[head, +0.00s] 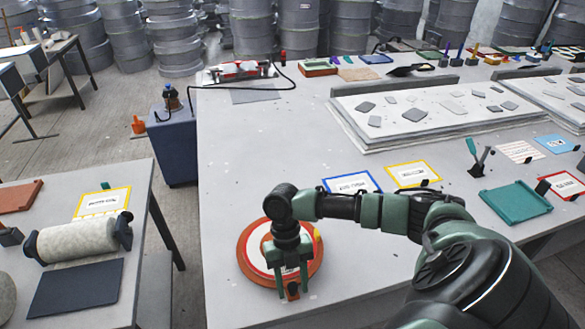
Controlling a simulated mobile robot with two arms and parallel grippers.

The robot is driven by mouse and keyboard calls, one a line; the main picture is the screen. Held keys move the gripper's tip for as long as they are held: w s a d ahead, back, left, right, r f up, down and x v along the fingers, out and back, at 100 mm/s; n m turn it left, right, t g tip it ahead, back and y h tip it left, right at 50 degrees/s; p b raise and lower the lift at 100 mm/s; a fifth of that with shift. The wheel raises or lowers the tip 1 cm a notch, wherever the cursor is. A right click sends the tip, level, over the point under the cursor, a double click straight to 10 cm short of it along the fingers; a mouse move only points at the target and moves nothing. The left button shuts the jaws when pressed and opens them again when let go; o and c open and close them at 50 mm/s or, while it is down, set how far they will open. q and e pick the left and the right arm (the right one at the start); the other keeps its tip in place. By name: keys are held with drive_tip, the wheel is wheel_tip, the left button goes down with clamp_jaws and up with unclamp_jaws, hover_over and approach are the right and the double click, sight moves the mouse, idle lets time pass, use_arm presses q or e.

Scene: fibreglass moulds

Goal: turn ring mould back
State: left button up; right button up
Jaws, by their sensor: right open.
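The ring mould (246,262), a round orange disc with a pale inner ring, lies flat on the near left part of the large grey table. A small yellow mark (317,234) shows at its right edge. My right gripper (291,286) points down over the mould's near right part, with its fingers apart. The wrist and fingers hide part of the disc, and I cannot tell whether the fingers touch it. My left gripper is out of view.
Blue-framed (352,184) and yellow-framed cards (413,174) lie behind my right forearm. A teal tray (515,203) is at right. A white slab with grey pieces (378,137) lies farther back. A side table (146,205) holds a roller (78,240), beyond a floor gap.

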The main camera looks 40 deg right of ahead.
drive_tip(key=b+v, duration=0.1)
drive_tip(key=v, duration=0.5)
drive_tip(key=shift+w+r+b, duration=0.15)
drive_tip(key=shift+r+b, duration=0.05)
drive_tip(key=shift+b, duration=0.15)
drive_tip(key=shift+w+d+r, duration=0.1)
drive_tip(key=shift+r, duration=0.4)
